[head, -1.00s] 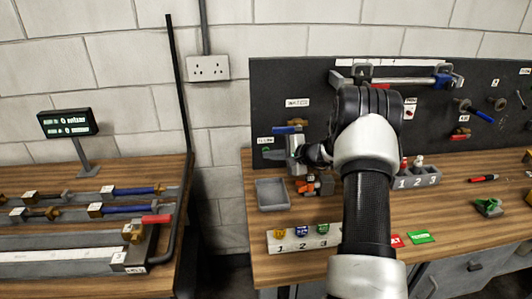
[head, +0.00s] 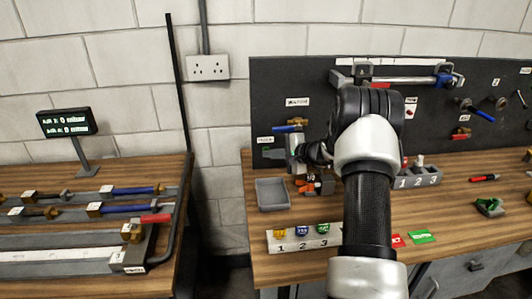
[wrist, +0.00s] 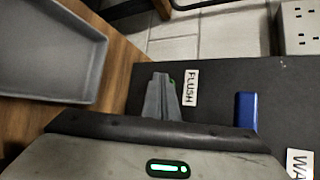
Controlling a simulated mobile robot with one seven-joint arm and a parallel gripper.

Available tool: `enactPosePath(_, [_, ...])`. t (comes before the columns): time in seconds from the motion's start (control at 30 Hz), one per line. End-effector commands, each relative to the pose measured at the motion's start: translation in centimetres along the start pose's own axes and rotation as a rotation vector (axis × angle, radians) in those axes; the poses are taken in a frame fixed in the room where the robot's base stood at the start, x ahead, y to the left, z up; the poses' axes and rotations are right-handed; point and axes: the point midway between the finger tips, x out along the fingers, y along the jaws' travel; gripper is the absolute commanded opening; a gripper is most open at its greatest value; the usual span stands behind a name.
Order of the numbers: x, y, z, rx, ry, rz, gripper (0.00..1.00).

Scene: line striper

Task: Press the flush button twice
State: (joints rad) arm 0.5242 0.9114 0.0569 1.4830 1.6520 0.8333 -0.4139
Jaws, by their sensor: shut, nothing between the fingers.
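My gripper (wrist: 165,98) is shut and empty, with its fingers pointing at the dark board (wrist: 220,80). In the wrist view a small green bit (wrist: 172,82) shows at the edge of the fingertips, beside the FLUSH label (wrist: 190,87). It appears to be the flush button, mostly hidden by the fingers. I cannot tell whether the fingertips touch it or whether it is pressed in. In the head view my gripper (head: 277,153) is at the lower left of the board, just below the small label (head: 265,140).
A blue handle (head: 290,127) is on the board close above my gripper. A grey tray (head: 272,207) and a numbered block (head: 268,242) sit on the bench below. A display (head: 67,122) stands on the left bench. A wall socket (head: 208,67) is above the gap between benches.

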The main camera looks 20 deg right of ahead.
Motion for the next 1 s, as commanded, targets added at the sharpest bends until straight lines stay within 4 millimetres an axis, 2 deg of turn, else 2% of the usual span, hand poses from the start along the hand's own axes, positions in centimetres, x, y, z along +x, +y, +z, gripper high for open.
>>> enactPosePath(0.17, [-0.6, 0.7, 0.4, 0.001, 0.001, -0.001, 0.00])
enactPosePath(0.63, [-1.2, 1.1, 0.8, 0.001, 0.001, 0.000, 0.00])
enactPosePath(1.0, [-3.7, 3.0, 2.6, -0.001, 0.001, -0.001, 0.00])
